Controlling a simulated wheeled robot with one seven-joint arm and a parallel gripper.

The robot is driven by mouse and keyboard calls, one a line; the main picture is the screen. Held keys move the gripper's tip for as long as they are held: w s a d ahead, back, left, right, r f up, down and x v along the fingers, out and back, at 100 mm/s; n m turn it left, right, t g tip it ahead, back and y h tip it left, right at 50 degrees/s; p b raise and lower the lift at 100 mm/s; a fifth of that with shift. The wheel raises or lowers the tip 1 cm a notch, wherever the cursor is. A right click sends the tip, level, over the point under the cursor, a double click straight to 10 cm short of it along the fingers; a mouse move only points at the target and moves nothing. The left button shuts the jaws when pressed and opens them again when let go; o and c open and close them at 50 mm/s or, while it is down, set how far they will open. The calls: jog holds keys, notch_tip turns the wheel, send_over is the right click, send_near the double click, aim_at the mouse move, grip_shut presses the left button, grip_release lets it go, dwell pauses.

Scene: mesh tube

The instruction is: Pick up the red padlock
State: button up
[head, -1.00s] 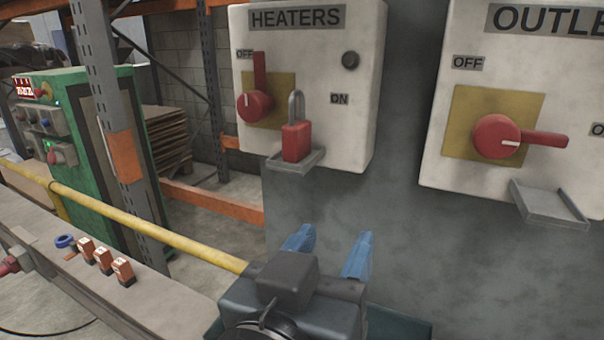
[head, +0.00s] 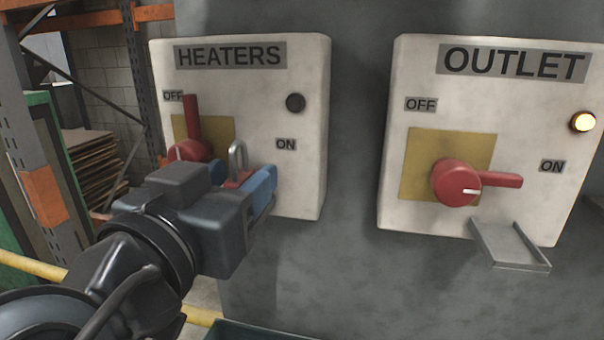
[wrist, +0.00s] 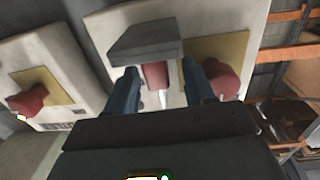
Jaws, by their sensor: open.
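The red padlock (head: 238,180) has a grey shackle standing up and sits at the HEATERS box (head: 310,120). My gripper hides most of its body in the head view. In the wrist view the padlock (wrist: 155,75) shows between the fingers, next to its grey tray (wrist: 145,40). My gripper (head: 243,174) is open, with one blue finger on each side of the padlock. In the wrist view the fingers (wrist: 162,78) flank it with gaps visible on both sides. I cannot tell how deep the padlock is between them.
The red HEATERS handle (head: 191,125) points up at OFF, close to my left finger. The OUTLET box (head: 540,110) stands to the right, with a lit lamp (head: 582,122), a red handle (head: 475,183) toward ON and an empty tray (head: 510,245). Grey wall lies between the boxes.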

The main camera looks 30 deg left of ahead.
jog(key=shift+w+a, duration=0.1)
jog(key=shift+w, duration=0.5)
grip_shut()
